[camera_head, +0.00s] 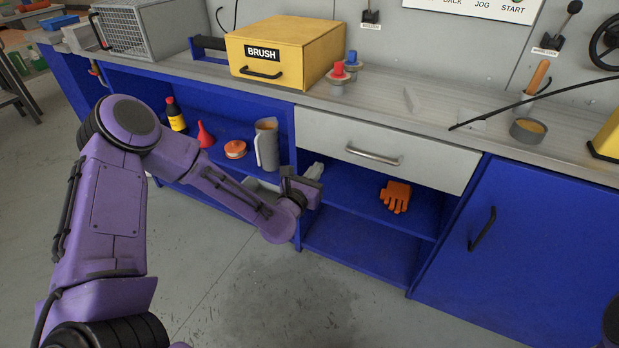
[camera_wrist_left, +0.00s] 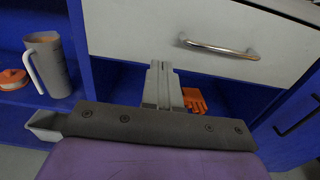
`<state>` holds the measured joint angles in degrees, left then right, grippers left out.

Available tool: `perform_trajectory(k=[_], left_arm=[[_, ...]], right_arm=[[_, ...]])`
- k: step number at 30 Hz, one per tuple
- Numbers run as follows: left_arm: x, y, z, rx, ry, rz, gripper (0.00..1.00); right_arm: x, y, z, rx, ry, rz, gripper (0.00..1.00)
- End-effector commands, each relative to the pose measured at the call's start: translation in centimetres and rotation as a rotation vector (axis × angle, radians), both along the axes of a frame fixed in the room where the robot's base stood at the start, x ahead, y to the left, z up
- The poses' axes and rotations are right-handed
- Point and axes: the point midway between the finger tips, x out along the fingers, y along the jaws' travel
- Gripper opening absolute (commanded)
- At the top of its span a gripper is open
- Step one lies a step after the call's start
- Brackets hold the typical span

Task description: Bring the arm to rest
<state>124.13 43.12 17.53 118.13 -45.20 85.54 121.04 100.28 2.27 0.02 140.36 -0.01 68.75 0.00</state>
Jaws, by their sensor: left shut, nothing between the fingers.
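My left arm (camera_head: 119,190) is purple and reaches from the lower left toward the blue workbench. Its gripper (camera_head: 315,171) is in front of the open shelves, just below the drawer (camera_head: 384,148) and left of the orange gloves (camera_head: 395,196). In the left wrist view the gripper (camera_wrist_left: 163,75) is shut and empty, its grey fingers together below the drawer's front. I cannot tell whether the fingers touch anything. My right gripper is not in view; only a dark piece at the lower right edge shows.
The grey drawer with a metal handle is closed. A grey jug (camera_head: 267,145), a red funnel (camera_head: 205,134) and a bottle (camera_head: 175,114) stand on the left shelf. A yellow BRUSH box (camera_head: 284,52) sits on the worktop. The floor (camera_head: 270,290) before the bench is clear.

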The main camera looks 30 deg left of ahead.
Motion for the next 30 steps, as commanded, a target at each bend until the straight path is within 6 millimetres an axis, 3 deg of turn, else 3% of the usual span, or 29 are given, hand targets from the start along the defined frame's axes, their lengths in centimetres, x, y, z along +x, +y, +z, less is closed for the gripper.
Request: perform_trajectory(k=[5,12,16,19,23,27,30], left_arm=[[-1.7,-0.1,0.0,0.0,0.001,0.0,0.0],[-1.9,0.0,-0.1,0.057,0.006,0.001,0.0],[-2.2,0.0,-1.2,0.38,0.08,-0.004,0.0],[-4.1,-0.5,-4.4,0.781,0.244,-0.067,0.0],[-10.0,-2.1,-10.3,1.365,0.503,-0.343,0.0],[-21.2,-2.0,-16.0,1.947,0.723,-0.884,0.0],[-28.9,-0.5,-17.3,2.172,0.802,-1.253,0.0]], right_arm=[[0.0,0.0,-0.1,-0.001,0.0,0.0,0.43],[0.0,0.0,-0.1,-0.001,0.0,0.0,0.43],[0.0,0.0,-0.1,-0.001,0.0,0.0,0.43],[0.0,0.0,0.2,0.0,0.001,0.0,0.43],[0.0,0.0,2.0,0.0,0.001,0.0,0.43],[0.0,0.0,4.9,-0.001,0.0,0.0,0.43],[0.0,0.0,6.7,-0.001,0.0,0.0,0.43]])
